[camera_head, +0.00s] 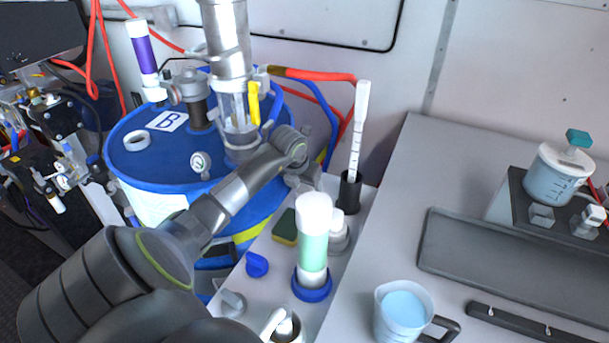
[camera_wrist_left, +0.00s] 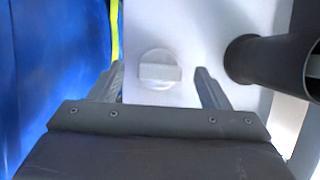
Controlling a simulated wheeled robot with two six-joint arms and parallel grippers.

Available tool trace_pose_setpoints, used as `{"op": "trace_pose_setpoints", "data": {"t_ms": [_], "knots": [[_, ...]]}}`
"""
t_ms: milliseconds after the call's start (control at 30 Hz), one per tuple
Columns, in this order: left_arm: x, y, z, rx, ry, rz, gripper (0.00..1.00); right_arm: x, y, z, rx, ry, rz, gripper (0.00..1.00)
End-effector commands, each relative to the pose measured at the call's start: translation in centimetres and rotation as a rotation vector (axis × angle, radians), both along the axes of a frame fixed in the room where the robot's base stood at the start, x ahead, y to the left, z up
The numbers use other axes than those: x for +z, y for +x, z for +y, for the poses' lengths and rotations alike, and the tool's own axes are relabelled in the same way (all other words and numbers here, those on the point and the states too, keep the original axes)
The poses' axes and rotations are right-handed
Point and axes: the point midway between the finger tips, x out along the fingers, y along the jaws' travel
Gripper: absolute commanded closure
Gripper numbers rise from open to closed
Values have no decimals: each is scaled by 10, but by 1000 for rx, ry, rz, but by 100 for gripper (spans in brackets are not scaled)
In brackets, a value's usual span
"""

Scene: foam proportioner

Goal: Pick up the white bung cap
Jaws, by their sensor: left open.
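The white bung cap (camera_wrist_left: 160,69) is a round disc with a raised bar across its top. It lies on a pale surface in the left wrist view, near the blue drum. My left gripper (camera_wrist_left: 161,82) is open, with one finger on each side of the cap in that view. I see no contact, and the height gap is hard to judge. In the head view my left gripper (camera_head: 303,178) points down beside the drum, and I cannot make out the cap there. My right gripper is not in view.
A black holder (camera_head: 349,192) with a tall white stick stands close to the right of my left gripper. The blue drum (camera_head: 150,172) is on the left. A green-and-white bottle (camera_head: 313,245), a sponge (camera_head: 285,228) and a jug (camera_head: 403,315) stand nearer.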

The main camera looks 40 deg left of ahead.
Motion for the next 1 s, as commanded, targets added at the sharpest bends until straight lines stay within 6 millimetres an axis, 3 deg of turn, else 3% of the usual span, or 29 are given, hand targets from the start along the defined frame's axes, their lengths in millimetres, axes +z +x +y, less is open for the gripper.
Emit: {"op": "trace_pose_setpoints", "data": {"t_ms": [200, 433, 800, 1000], "knots": [[-17, 8, 2, 0, 0, 0, 30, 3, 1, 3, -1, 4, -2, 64], [-18, 8, 3, -1, 2, -1, 30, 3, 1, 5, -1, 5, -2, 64], [-18, 8, 3, 0, 1, -1, 75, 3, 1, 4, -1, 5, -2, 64], [-17, 8, 3, 0, 1, -1, 76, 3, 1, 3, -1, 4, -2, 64]]}}
